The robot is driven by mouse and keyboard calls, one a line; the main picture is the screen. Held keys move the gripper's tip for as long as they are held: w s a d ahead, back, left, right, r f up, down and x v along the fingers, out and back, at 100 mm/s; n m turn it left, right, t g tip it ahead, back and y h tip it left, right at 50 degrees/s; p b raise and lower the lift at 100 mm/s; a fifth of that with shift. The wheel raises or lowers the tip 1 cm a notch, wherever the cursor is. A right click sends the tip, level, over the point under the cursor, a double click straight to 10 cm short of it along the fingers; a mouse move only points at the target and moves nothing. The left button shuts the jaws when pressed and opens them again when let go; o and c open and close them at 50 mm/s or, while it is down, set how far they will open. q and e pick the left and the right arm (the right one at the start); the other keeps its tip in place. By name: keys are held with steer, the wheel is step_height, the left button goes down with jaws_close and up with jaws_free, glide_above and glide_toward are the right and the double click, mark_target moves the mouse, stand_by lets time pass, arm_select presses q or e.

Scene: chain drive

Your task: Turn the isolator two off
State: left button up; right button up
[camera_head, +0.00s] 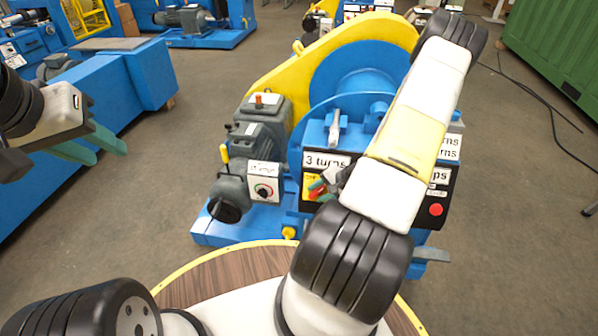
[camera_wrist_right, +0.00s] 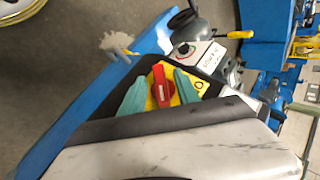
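A red rotary isolator knob (camera_wrist_right: 161,84) on a yellow plate (camera_wrist_right: 187,91) shows in the right wrist view. The plate also shows in the head view (camera_head: 309,187), partly covered by my right gripper (camera_head: 327,183). In the right wrist view my right gripper (camera_wrist_right: 162,78) has its teal fingers apart, one on each side of the red handle. I cannot tell whether they touch it. The handle lies roughly along the fingers; a black "O" is visible on the plate. Which number this isolator has is not readable. My left gripper (camera_head: 110,154) is open and empty at the far left.
A red button (camera_head: 436,209) is at the panel's right. A "3 turns" label (camera_head: 326,161) is above. My right arm hides much of the panel. Floor left of the machine is clear.

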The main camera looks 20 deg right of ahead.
steer(key=shift+x, duration=0.9)
jaws_close()
